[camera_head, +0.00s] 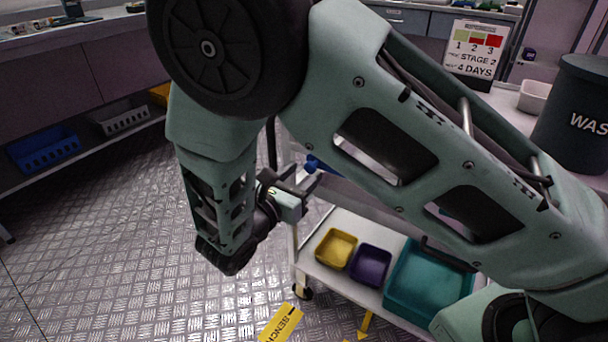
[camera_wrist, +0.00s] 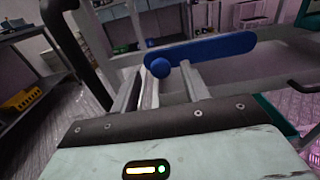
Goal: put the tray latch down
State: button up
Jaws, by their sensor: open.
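The tray latch (camera_wrist: 215,48) is a blue bar with a round blue knob (camera_wrist: 160,67) at its left end. In the wrist view it lies nearly level across the cart's pale frame, rising slightly to the right. My gripper (camera_wrist: 166,76) is open, with its fingers pointing at the latch and the knob showing between the fingertips. I cannot tell whether the fingers touch it. In the head view my gripper (camera_head: 306,186) is beside the cart's upper side, and only a small blue part of the latch (camera_head: 313,163) shows. My arm hides the rest.
The cart's lower shelf (camera_head: 318,268) holds a yellow bin (camera_head: 336,249), a purple bin (camera_head: 370,265) and a teal tray (camera_head: 425,285). A dark waste bin (camera_head: 577,115) stands at the right. Blue (camera_head: 45,149) and white (camera_head: 122,117) baskets sit under the left bench. Floor at left is clear.

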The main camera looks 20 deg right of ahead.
jog(key=shift+w+d, duration=0.45)
jog(key=shift+d, duration=0.15)
grip_shut()
